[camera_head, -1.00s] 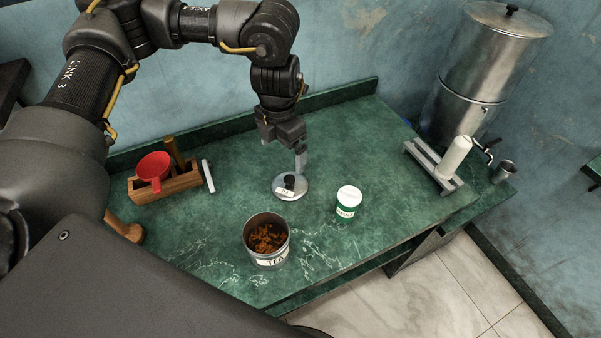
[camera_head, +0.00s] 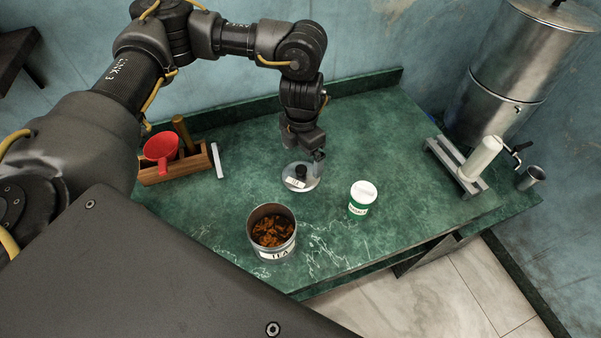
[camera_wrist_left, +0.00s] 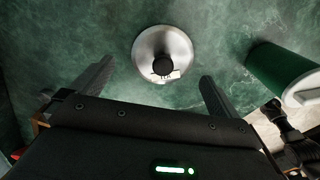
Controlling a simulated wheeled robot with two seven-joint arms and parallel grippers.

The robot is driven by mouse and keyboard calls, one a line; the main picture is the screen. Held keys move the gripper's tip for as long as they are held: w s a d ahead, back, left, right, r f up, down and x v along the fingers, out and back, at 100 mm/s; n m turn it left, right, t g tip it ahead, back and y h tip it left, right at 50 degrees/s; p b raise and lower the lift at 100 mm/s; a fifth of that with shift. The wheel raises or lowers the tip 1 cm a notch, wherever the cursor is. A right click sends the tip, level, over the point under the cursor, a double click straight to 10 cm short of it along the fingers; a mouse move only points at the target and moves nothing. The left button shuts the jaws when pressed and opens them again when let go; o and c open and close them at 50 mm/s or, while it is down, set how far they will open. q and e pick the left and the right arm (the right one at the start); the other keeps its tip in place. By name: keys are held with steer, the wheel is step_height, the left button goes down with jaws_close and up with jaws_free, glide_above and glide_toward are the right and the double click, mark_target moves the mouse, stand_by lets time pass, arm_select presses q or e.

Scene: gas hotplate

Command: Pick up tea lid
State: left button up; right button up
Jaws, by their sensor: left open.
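The tea lid (camera_head: 301,177) is a round metal disc with a black knob and a small label, lying on the green counter. It also shows in the left wrist view (camera_wrist_left: 165,50), ahead of and between my fingers. My left gripper (camera_head: 312,160) is just behind and above the lid in the head view. In the left wrist view my left gripper (camera_wrist_left: 155,85) is open, its two fingers apart, with nothing between them. The tea tin (camera_head: 272,233), labelled TEA, stands uncovered with brown leaves inside. My right gripper is not in view.
A green and white canister (camera_head: 362,198) stands right of the lid. A wooden box (camera_head: 178,166) with a red scoop (camera_head: 161,148) is at the left. A metal stand (camera_head: 458,170) and a large steel urn (camera_head: 505,75) are at the right. The counter between is clear.

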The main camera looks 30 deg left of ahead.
mark_target(301, 169)
arm_select(q)
steer(key=shift+s+f, duration=0.25)
steer(key=shift+f, duration=0.1)
step_height(301, 169, down, 4)
steer(key=shift+s+d+f+p, duration=0.15)
steer(key=shift+f+p, duration=0.05)
steer(key=shift+p, duration=0.2)
steer(key=c, duration=0.9)
steer(key=shift+s, duration=0.1)
steer(key=shift+c, duration=0.7)
steer(key=shift+c, duration=0.4)
